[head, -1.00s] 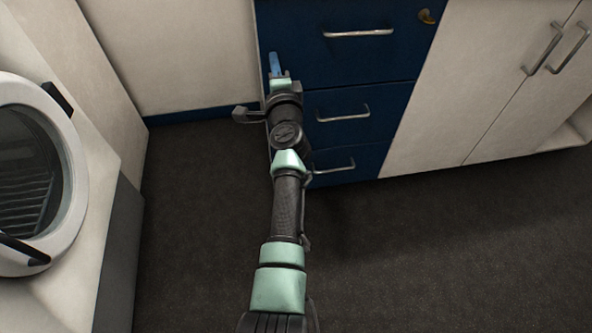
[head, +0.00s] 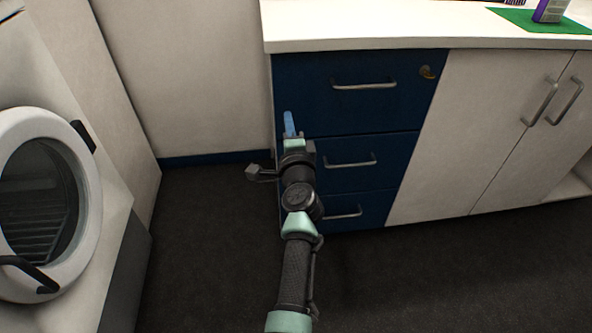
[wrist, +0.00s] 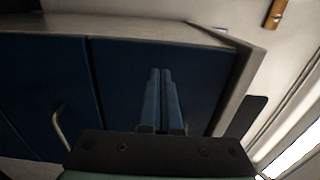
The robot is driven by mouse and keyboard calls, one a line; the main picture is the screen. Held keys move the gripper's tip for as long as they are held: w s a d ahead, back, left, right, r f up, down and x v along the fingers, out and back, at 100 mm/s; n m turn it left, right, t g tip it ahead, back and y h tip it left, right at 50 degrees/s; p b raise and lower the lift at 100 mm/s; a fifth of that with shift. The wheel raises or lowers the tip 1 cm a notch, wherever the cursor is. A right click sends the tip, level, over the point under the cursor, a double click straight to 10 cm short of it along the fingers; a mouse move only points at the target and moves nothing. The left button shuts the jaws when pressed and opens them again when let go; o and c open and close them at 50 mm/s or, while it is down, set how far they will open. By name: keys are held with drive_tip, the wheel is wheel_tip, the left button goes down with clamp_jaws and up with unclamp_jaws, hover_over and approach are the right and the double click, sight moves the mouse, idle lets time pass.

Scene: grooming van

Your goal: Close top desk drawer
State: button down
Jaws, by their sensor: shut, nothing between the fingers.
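The top desk drawer (head: 350,110) has a dark blue front with a silver bar handle (head: 363,86) and sits under the white countertop. Its front looks about flush with the drawers below; I cannot tell if a small gap is left. My gripper (head: 289,120) is at the lower left part of this front, its blue fingers together and empty. In the wrist view, the shut fingers (wrist: 160,78) point at a blue front (wrist: 120,75), with a handle (wrist: 60,130) at lower left. I cannot tell whether the fingertips touch the front.
Two more blue drawers (head: 390,160) lie below, partly behind my arm. White cupboard doors (head: 490,110) stand at right. A white washer-like machine (head: 75,150) with a round door is at left. Dark floor (head: 210,230) is clear between. A purple-white box (head: 549,10) stands on a green mat (head: 515,18).

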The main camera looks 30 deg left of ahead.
drive_tip(key=p+v, duration=0.2)
drive_tip(key=v, duration=0.7)
drive_tip(key=shift+s+d, duration=0.15)
drive_tip(key=shift+d, duration=0.05)
drive_tip(key=d+r+n+t, duration=0.2)
drive_tip(key=d+r+n, duration=0.2)
drive_tip(key=r, duration=0.9)
drive_tip(key=d+r+n+t, duration=0.3)
drive_tip(key=d+r+n, duration=0.1)
drive_tip(key=r, duration=0.9)
drive_tip(key=s+d+r+n+t+h+p, duration=0.1)
drive_tip(key=s+d+r+t+h, duration=0.15)
drive_tip(key=s+d+r, duration=0.45)
drive_tip(key=s+d+r+n+t+h, duration=0.1)
drive_tip(key=s+d+r+t+h, duration=0.25)
drive_tip(key=r, duration=0.65)
drive_tip(key=s+d+r+n+t+h+p, duration=0.1)
drive_tip(key=s+d+r+h, duration=0.35)
drive_tip(key=s+r, duration=0.35)
wheel_tip(320, 180, up, 30)
drive_tip(key=w+p, duration=0.1)
drive_tip(key=p, duration=3)
drive_tip(key=shift+r, duration=0.2)
drive_tip(key=c, duration=1.6)
unclamp_jaws()
drive_tip(key=shift+a+y, duration=0.15)
drive_tip(key=shift+y, duration=0.1)
